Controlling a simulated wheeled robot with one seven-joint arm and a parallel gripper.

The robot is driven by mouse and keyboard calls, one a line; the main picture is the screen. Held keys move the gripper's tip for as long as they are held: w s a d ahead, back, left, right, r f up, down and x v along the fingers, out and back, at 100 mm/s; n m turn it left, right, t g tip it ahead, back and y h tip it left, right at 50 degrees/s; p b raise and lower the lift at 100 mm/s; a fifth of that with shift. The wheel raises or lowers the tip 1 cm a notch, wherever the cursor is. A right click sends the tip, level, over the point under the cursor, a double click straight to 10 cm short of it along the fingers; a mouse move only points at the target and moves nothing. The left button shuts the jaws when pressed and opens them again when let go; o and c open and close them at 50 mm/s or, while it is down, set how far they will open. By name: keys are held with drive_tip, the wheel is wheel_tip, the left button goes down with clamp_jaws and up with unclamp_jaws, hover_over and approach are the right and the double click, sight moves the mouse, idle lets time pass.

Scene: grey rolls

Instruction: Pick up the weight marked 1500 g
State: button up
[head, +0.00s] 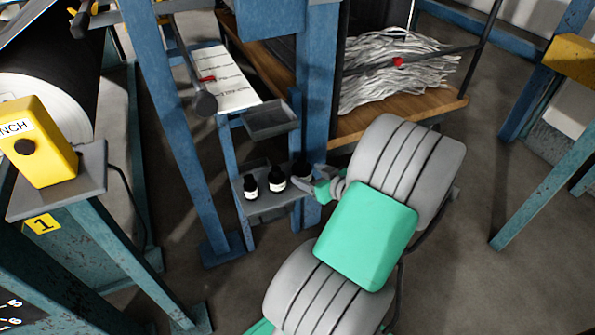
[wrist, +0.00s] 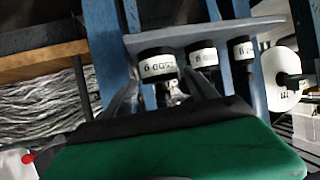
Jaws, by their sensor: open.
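Three dark weights with white labels stand in a row on a small grey shelf (head: 268,212). In the head view the left weight (head: 251,188) and middle weight (head: 277,180) show clearly; the right weight (head: 300,170) is partly hidden by my gripper (head: 309,184). In the wrist view the labels are upside down: the nearest weight (wrist: 157,62), the middle one (wrist: 203,55) and the far one (wrist: 243,50). I cannot read for certain which is 1500 g. My gripper (wrist: 165,85) is open, its fingers to either side of the nearest weight; I cannot tell whether they touch it.
An empty grey tray (head: 270,119) sits above the shelf, between blue posts (head: 172,130). A wooden platform (head: 430,108) with shredded strips (head: 395,75) stands behind. A yellow button box (head: 35,145) stands on a stand at left.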

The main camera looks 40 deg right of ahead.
sight(307, 172)
drive_tip(key=b+x, duration=0.2)
drive_tip(key=x, duration=0.3)
drive_tip(key=shift+s+d+f, duration=0.1)
drive_tip(key=shift+f, duration=0.1)
drive_tip(key=shift+r, duration=0.1)
drive_tip(key=shift+c, duration=0.6)
clamp_jaws()
drive_tip(key=shift+r, duration=0.2)
